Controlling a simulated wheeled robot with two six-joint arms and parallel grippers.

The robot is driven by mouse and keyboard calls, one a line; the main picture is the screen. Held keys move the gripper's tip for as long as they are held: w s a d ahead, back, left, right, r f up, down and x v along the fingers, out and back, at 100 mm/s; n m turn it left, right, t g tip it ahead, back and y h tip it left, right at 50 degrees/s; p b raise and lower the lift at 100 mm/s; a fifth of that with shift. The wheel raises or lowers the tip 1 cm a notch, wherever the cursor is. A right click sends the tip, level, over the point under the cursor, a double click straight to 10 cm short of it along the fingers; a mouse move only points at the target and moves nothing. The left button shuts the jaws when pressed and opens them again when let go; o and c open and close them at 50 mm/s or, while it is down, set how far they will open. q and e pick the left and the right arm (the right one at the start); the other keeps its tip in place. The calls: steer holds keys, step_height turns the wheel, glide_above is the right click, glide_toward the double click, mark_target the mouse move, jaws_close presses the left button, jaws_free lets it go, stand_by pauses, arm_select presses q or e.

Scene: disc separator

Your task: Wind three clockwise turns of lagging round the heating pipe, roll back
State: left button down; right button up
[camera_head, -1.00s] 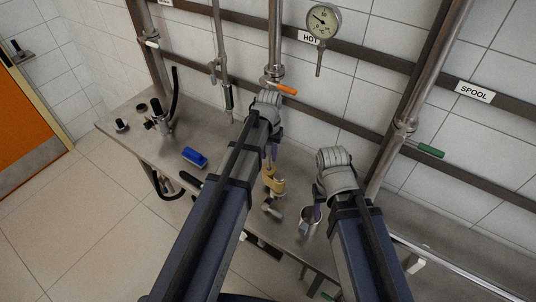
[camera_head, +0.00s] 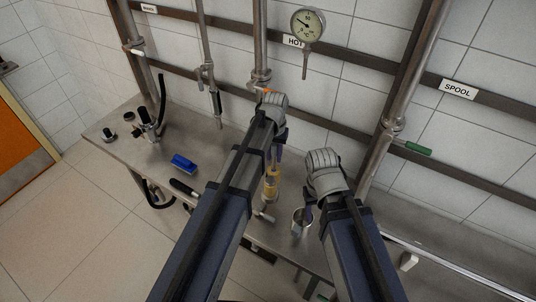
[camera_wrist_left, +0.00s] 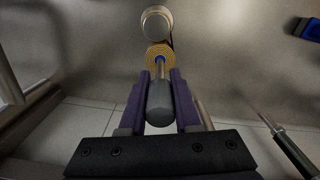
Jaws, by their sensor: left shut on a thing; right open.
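My left gripper (camera_head: 276,165) is over the bench and shut on the grey handle of a roll. In the left wrist view, the fingers (camera_wrist_left: 160,92) close on this grey handle (camera_wrist_left: 160,100), with the lagging roll (camera_wrist_left: 159,54) beyond it as a yellow and dark spiral. In the head view the yellowish roll (camera_head: 271,186) shows below the gripper, partly hidden by my arm. The pipe beside the HOT label (camera_head: 260,45) runs down the wall behind the left gripper; its lower part is hidden. My right gripper (camera_head: 309,198) is open, close above a metal cup (camera_head: 299,225); contact is unclear.
A round pale-topped cylinder (camera_wrist_left: 157,22) stands just beyond the roll. A blue brush-like block (camera_head: 184,163) and black hose (camera_head: 162,100) are to the left on the bench (camera_head: 120,150). A gauge (camera_head: 308,22) and a green-handled valve (camera_head: 418,148) are on the wall side.

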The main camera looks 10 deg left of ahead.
arm_select(q)
steer(key=shift+d, duration=0.45)
steer(key=d, duration=0.1)
steer(key=s+d, duration=0.1)
steer(key=shift+s+d, duration=0.3)
steer(key=shift+d, duration=0.05)
steer(key=shift+s, duration=0.1)
steer(key=shift+s+d, duration=0.35)
steer(key=shift+s, duration=0.4)
steer(key=shift+s+d, duration=0.35)
steer(key=shift+s, duration=0.35)
